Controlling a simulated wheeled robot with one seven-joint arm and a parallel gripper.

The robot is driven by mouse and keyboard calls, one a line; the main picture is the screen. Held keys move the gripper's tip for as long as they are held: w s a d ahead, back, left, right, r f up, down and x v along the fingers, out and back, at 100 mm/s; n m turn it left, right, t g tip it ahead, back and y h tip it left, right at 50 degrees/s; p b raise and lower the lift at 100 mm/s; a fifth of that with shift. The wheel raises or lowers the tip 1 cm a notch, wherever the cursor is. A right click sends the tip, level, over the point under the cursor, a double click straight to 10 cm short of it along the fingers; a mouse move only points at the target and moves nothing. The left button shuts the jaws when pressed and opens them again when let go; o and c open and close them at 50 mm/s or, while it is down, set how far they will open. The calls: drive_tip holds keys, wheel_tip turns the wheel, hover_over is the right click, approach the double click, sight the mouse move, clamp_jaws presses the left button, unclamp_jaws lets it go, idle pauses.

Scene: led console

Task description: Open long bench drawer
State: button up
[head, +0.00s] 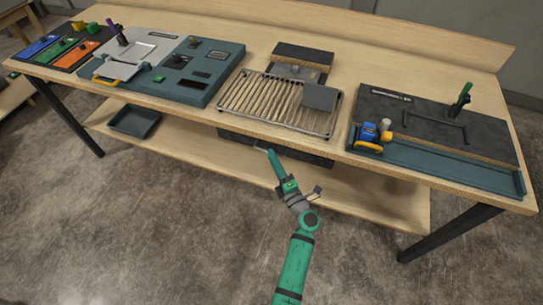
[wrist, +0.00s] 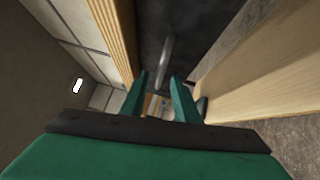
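The bench drawer (head: 319,159) is a dark front under the tabletop, below the slatted rack, and looks closed. In the wrist view the dark drawer front (wrist: 190,30) lies between two wooden edges. A thin grey bar handle (wrist: 166,50) runs along it. My gripper (head: 270,152) is up against the drawer's front in the head view, hiding part of it. In the wrist view my gripper (wrist: 158,76) has two green fingers spread apart, with the lower end of the handle showing between them. I cannot tell whether they touch it.
The wooden tabletop (head: 355,90) overhangs just above my gripper. A lower shelf (head: 372,197) runs beneath, with a dark tray (head: 135,120) on its left. The slatted rack (head: 275,105) and panels stand on top. The floor in front is clear.

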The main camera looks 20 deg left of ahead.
drive_tip(key=shift+x, duration=0.9)
clamp_jaws()
drive_tip(key=shift+s, duration=0.1)
